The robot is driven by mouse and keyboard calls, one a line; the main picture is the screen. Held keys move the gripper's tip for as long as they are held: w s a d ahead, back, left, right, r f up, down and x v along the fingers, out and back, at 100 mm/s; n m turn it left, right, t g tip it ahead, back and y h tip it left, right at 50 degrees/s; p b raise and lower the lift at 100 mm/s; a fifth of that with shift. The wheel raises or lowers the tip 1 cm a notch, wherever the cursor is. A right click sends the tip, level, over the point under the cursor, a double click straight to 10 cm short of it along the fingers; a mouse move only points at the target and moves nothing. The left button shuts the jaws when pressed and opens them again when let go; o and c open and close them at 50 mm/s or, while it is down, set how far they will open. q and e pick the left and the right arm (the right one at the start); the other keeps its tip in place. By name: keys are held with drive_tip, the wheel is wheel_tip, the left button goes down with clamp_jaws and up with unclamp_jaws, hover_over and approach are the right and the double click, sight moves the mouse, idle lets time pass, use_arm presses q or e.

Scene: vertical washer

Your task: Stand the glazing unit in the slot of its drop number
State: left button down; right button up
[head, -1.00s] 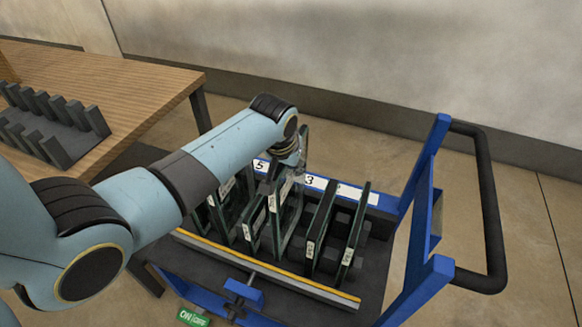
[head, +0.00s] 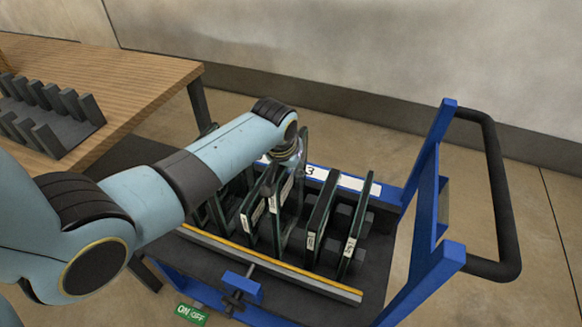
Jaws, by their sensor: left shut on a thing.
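My left gripper (head: 290,165) is shut on a glazing unit (head: 284,222), a dark-edged glass pane with a white label, gripped near its upper part. The pane is upright among other panes in the cart's rack; whether its bottom edge is seated in a slot is hidden. A white number strip (head: 345,182) runs along the back of the cart, with a "3" readable; my arm covers its left part. Other labelled panes stand to the left (head: 252,218) and to the right (head: 318,225) of the held one. My right gripper is not in view.
The blue cart (head: 420,190) has a black push handle (head: 497,200) at the right and a yellow-edged front rail (head: 270,262). A wooden table (head: 140,95) with a grey slotted rack (head: 70,130) stands at the left. A blue clamp (head: 241,287) sits at the cart's front.

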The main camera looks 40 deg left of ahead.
use_arm(q)
drive_tip(key=shift+w+r, duration=0.15)
drive_tip(key=c, duration=1.1)
unclamp_jaws()
drive_tip(key=shift+s+f, duration=0.25)
drive_tip(key=shift+s, duration=0.05)
drive_tip(key=v, duration=1.2)
drive_tip(key=shift+r, duration=0.1)
